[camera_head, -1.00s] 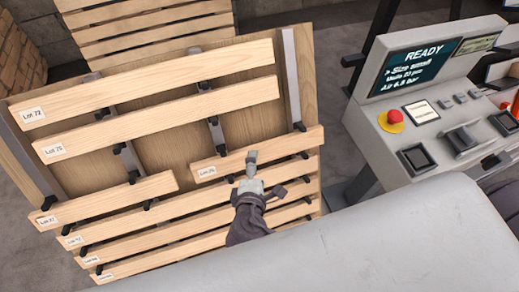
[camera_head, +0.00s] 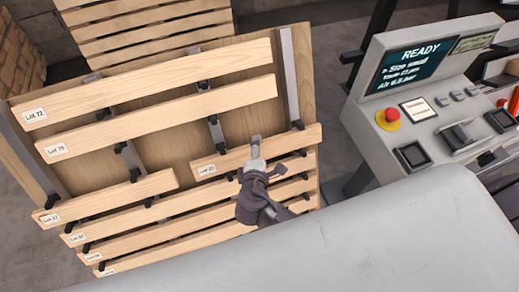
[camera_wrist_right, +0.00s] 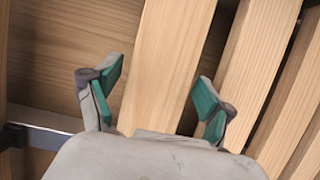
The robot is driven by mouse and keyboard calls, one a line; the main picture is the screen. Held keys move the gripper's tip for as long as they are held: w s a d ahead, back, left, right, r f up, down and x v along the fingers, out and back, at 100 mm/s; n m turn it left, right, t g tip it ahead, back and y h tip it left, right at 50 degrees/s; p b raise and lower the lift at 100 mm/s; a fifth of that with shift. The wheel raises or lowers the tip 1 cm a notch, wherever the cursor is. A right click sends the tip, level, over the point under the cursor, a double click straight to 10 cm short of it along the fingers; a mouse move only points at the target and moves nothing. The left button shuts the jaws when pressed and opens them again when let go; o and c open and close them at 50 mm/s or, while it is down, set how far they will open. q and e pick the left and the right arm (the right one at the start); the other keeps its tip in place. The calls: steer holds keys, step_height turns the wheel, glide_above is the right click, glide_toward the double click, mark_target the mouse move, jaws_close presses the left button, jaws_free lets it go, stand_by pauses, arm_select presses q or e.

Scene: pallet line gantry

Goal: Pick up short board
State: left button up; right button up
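A short light-wood board (camera_head: 225,160) with a lot label at its left end rests in black holders at the right of the slanted rack. In the right wrist view, the gripper's green-padded fingers (camera_wrist_right: 158,95) are spread on either side of the board (camera_wrist_right: 165,60), with a small gap at each side. Another short board (camera_head: 110,201), labelled Lot 27, lies at the rack's left. My left gripper is not in view.
Long boards (camera_head: 150,78) sit above the short ones on the rack (camera_head: 304,80), and several more lie close below. A grey control console (camera_head: 365,110) with a READY screen and a red button (camera_head: 391,115) stands at the right. A slatted stack (camera_head: 150,25) stands behind.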

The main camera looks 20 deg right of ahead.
steer(key=c, duration=1)
steer(key=shift+c, duration=0.2)
